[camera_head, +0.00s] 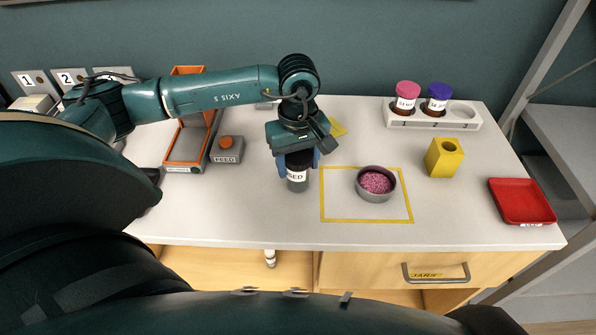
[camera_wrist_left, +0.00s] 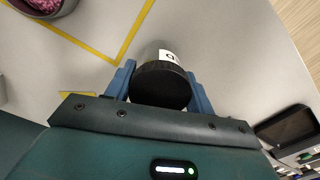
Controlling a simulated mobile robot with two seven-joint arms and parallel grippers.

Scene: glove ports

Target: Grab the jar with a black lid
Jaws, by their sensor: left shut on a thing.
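The jar with a black lid (camera_head: 298,176) is a grey jar with a white label, of which the letters "ED" show in the head view. My left gripper (camera_head: 299,162) comes down on it from above and is shut on it, with a blue finger on each side. In the left wrist view the black lid (camera_wrist_left: 161,85) sits between the two blue fingers of my left gripper (camera_wrist_left: 160,88). The jar looks upright; whether its base touches the table cannot be told. My right gripper is not in view.
A bowl of pink grains (camera_head: 376,184) stands inside a yellow taped square (camera_head: 338,221). A white rack (camera_head: 456,122) holds jars with pink and purple lids. A yellow block (camera_head: 443,160), red tray (camera_head: 520,203) and orange-framed device (camera_head: 188,145) stand around. The table's front middle is clear.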

